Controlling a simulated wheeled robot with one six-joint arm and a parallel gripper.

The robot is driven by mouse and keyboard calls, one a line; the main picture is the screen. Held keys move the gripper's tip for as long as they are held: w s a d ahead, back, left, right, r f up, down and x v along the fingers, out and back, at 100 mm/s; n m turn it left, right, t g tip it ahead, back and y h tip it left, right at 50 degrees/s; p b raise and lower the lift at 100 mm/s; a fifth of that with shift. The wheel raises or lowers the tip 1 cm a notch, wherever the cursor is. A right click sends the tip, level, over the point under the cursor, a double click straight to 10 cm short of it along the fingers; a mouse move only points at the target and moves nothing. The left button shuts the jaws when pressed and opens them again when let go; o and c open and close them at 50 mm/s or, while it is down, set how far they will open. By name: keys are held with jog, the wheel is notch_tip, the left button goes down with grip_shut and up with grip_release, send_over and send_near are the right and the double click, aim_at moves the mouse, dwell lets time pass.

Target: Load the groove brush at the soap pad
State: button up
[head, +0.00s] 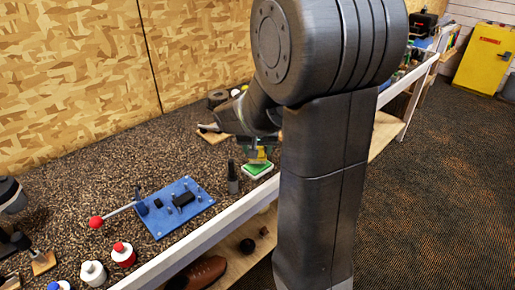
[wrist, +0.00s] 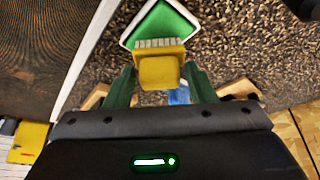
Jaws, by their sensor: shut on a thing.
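In the wrist view my gripper (wrist: 160,88) is shut on the groove brush (wrist: 160,71), a yellow block with a row of pale bristles. The soap pad (wrist: 160,22), green with a white rim, lies just beyond the bristles. The bristles overlap the pad's near edge in this view; I cannot tell whether they touch it. In the head view the soap pad (head: 258,170) sits near the bench's front edge, with the yellow brush (head: 258,157) right above it. My arm hides part of the area there.
A dark upright cylinder (head: 233,178) stands close left of the pad. A blue board (head: 174,206) with a red-knobbed lever (head: 96,222) lies further left. Small bottles (head: 123,254) stand at the front left. The bench's pale front edge (head: 215,228) is close to the pad.

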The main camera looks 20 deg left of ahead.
aim_at(257, 147)
jog(key=shift+f+b, duration=0.55)
jog(key=shift+f, duration=0.05)
dwell(1.5)
jog(key=shift+r+p, duration=2.45)
jog(key=shift+r, duration=1.1)
